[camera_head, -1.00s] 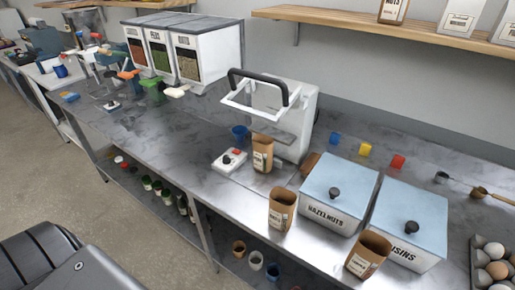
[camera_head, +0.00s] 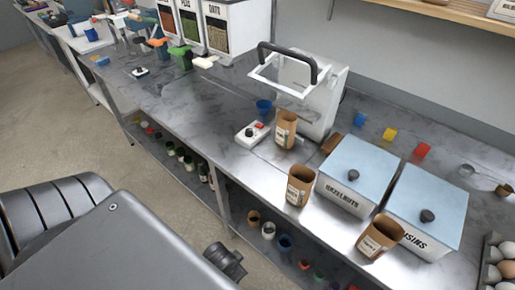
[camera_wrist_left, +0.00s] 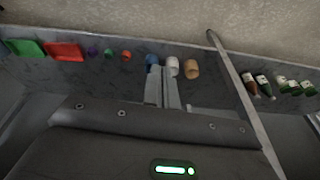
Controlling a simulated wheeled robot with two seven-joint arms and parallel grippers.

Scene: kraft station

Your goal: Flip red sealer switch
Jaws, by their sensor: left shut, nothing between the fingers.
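The sealer (camera_head: 318,100) is a white machine with a black curved handle, standing on the steel counter in the head view. In front of it lies a small white switch box (camera_head: 246,136) with a red switch (camera_head: 260,125) on its top and a black knob beside it. My left arm enters at the lower left of the head view, in front of the counter and well apart from the switch box. My left gripper (camera_wrist_left: 165,92) shows in the left wrist view with its fingers together and empty. My right gripper is not in view.
An open brown bag (camera_head: 285,129) stands right beside the switch box, with a blue cup (camera_head: 263,106) behind it. Another bag (camera_head: 300,185) and the hazelnuts bin (camera_head: 355,175) stand to the right. The counter left of the box is clear. A lower shelf holds cups and bottles.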

